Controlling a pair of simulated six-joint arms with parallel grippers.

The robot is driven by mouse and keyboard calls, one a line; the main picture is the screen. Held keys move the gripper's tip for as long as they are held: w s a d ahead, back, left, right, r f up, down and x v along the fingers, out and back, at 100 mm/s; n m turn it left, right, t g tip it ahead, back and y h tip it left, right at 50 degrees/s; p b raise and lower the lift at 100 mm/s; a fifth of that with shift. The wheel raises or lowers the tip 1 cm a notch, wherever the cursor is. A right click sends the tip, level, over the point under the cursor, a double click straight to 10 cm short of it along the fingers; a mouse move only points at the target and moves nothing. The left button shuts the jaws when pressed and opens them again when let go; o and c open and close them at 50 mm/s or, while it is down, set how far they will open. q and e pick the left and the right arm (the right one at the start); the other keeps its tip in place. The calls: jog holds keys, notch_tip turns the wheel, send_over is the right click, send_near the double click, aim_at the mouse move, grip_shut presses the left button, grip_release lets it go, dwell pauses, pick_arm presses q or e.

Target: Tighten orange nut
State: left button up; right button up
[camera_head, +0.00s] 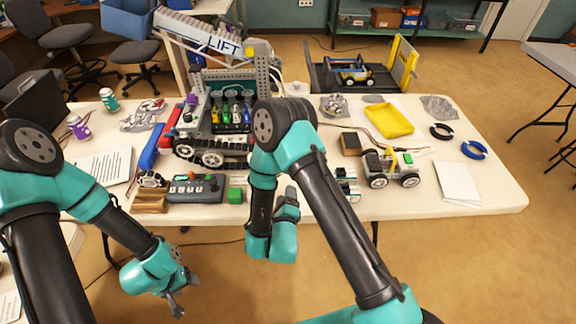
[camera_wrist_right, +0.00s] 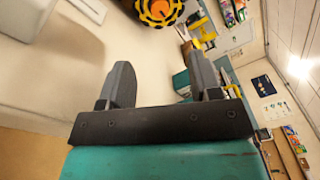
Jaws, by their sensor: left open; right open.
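In the right wrist view, a dark wheel with yellow teeth (camera_wrist_right: 160,12) is cut by the top edge. It has a round orange part (camera_wrist_right: 158,9) at its hub, which may be the orange nut. I cannot clearly pick out the nut in the head view. My right gripper (camera_wrist_right: 162,80) is open and empty, with its two grey fingers apart and the wheel beyond them. In the head view my right gripper (camera_head: 287,200) is near the table's front edge, partly hidden by its own arm. My left gripper (camera_head: 178,299) is open and empty, low in front of the table.
The white table (camera_head: 400,225) holds a tracked robot (camera_head: 220,130), a controller box (camera_head: 196,188), a green cube (camera_head: 235,195) and a small wheeled car (camera_head: 390,167). A yellow tray (camera_head: 389,120) and paper sheets (camera_head: 457,182) lie at the right.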

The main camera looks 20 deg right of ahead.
jog(key=x, duration=1.4)
jog(key=shift+c, duration=0.2)
jog(key=c, duration=0.9)
